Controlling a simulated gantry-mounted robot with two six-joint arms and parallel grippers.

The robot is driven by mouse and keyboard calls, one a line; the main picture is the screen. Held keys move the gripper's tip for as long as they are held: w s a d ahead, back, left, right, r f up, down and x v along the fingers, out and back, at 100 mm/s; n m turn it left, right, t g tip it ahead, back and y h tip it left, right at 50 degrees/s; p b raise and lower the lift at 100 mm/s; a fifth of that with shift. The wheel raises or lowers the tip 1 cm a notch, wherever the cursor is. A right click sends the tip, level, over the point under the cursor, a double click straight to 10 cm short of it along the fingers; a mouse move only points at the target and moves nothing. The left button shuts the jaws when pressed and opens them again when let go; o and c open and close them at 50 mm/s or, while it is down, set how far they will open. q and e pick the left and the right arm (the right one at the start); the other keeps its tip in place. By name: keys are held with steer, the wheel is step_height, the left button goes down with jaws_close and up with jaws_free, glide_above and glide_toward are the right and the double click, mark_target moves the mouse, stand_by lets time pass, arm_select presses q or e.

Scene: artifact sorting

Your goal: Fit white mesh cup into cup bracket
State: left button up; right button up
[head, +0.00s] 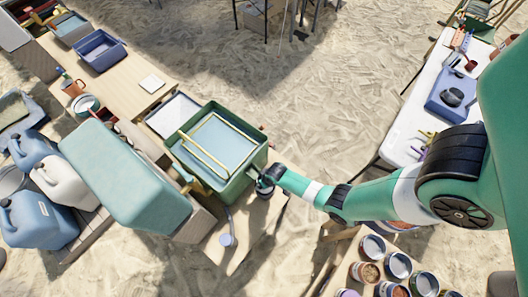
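My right arm comes in from the right, and its dark gripper (268,180) is at the right outer side of a green bin (225,194). The gripper is small and dark here, and I cannot tell whether its fingers are open or shut, or whether they hold anything. I cannot clearly pick out a white mesh cup or a cup bracket; either could be hidden by the gripper or too small to tell. A pale round vessel (86,104) stands on the wooden table at the left. My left gripper is not in view.
The green bin holds a pale blue panel (218,140) and wooden strips. A large teal block (125,175) stands beside it. A blue tray (101,50) is farther back on the table (120,88). Jugs stand at left, open cans at bottom right, a white table at right. Sand lies between.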

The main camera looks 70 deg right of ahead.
steer(key=shift+f+b, duration=0.6)
steer(key=shift+f, duration=0.15)
steer(key=o, duration=1.3)
steer(key=shift+c, duration=0.2)
steer(key=shift+r, duration=0.15)
steer(key=p+v, duration=1.1)
steer(key=shift+r, duration=0.25)
